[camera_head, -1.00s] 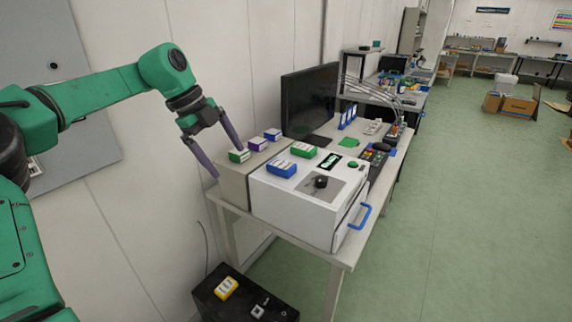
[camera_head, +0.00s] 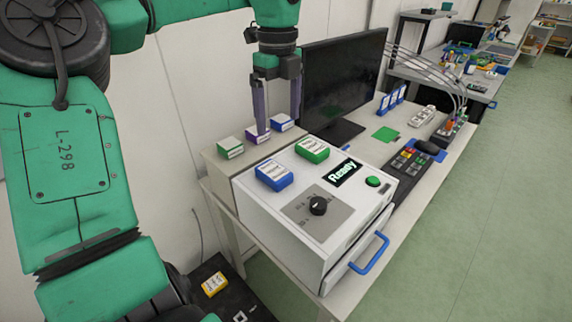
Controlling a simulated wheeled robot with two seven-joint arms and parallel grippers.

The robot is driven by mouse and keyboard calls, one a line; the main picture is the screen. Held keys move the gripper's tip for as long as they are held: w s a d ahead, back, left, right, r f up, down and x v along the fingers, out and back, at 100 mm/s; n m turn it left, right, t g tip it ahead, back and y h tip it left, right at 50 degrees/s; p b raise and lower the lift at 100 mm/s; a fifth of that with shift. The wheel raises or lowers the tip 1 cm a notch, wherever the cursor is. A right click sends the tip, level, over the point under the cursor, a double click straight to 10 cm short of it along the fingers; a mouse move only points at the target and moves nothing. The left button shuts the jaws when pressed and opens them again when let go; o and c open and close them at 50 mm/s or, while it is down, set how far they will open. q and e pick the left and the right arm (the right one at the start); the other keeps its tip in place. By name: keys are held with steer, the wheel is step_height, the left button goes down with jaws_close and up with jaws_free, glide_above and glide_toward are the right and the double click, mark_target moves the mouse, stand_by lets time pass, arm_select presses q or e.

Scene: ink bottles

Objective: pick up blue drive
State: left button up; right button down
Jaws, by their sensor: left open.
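A small blue-and-white drive (camera_head: 282,122) sits at the far end of a row on a grey-beige box. My left gripper (camera_head: 279,125) points down over that row with its fingers apart. In the picture, the blue drive shows between the fingertips; I cannot tell whether they touch it. A purple drive (camera_head: 257,135) sits by the left fingertip, partly hidden by it. A green drive (camera_head: 230,148) is nearer on the same box. A larger-looking blue drive (camera_head: 273,176) lies on the white machine. My right gripper is not in view.
The white machine (camera_head: 332,235) has a black knob, a "Ready" display, a green button and a blue handle. A green drive (camera_head: 312,150) lies on it. A monitor (camera_head: 342,82) stands close behind the gripper. A yellow drive (camera_head: 214,284) lies on a low black surface.

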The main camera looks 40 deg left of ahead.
arm_select(q)
glide_toward(279, 173)
steer(key=shift+s+f, duration=0.1)
steer(key=shift+s, duration=0.25)
steer(key=f, duration=0.2)
steer(key=f+p, duration=0.1)
steer(key=f, duration=0.2)
steer(key=f+p, duration=0.1)
steer(key=f, duration=0.2)
steer(key=shift+w, duration=0.25)
steer(key=shift+w+f, duration=0.1)
steer(key=shift+f, duration=0.15)
steer(key=shift+r, duration=0.1)
steer(key=c, duration=1.5)
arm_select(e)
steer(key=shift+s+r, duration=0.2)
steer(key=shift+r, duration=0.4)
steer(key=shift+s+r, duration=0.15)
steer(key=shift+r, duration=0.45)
